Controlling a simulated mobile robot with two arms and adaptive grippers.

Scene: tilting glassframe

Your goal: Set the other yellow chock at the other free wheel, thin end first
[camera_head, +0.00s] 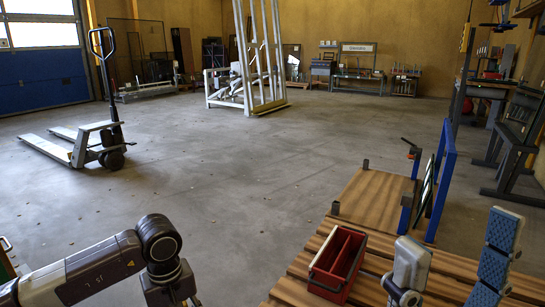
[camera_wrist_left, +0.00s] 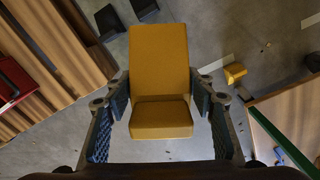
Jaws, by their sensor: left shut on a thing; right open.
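My left gripper (camera_wrist_left: 160,88) is shut on a yellow chock (camera_wrist_left: 160,58), which fills the middle of the left wrist view between the two fingers. I cannot tell for sure which end of it is thin. A second, smaller-looking yellow chock (camera_wrist_left: 235,73) lies on the floor to the right of it. A dark shape at the right edge of that view may be a wheel; it is cut off. In the head view the left gripper is hidden below the frame. My right gripper (camera_head: 460,232) is open and empty at the bottom right.
A wooden-decked frame (camera_head: 372,200) with blue posts stands by a slatted bench (camera_head: 300,278) carrying a red toolbox (camera_head: 338,264). Two dark blocks (camera_wrist_left: 108,22) show in the wrist view. A pallet truck (camera_head: 85,148) stands left; the floor between is clear.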

